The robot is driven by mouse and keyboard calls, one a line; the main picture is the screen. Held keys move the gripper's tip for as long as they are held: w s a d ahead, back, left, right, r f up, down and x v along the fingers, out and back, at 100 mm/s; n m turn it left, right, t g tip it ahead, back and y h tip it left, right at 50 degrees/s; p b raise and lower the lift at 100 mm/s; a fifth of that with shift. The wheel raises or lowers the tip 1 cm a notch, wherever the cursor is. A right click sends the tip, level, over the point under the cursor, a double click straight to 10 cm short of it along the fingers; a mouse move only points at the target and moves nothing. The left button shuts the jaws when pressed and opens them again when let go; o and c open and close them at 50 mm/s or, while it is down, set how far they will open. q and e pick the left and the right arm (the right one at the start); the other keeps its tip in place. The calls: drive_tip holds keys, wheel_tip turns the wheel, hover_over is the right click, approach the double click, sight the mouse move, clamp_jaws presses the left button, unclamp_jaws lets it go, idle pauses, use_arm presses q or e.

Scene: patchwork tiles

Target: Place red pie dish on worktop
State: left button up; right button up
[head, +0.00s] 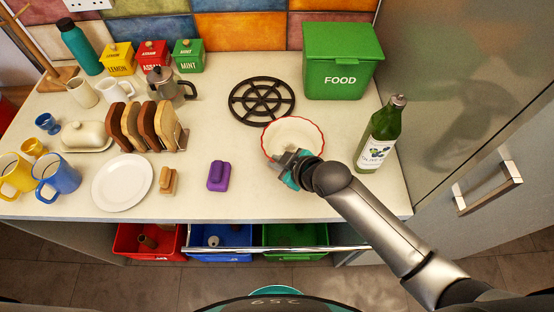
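The pie dish (293,131), cream-white inside with a red wavy rim, is at the right part of the pale worktop (255,204), in front of a black trivet. My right gripper (291,160) is at the dish's near left rim and covers part of it. I cannot tell whether its fingers are open or closed on the rim, nor whether the dish rests on the worktop or is slightly raised. My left gripper is not in view.
A green oil bottle (378,135) stands right of the dish. The black trivet (262,117) and green food bin (341,63) are behind. A purple object (218,176) and white plate (122,181) lie left. An open drawer with coloured bins (295,235) is below the front edge.

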drive_tip(key=o, duration=0.4)
drive_tip(key=shift+o, duration=0.2)
drive_tip(key=p+v, duration=0.2)
drive_tip(key=v, duration=1)
drive_tip(key=shift+w+d, duration=0.1)
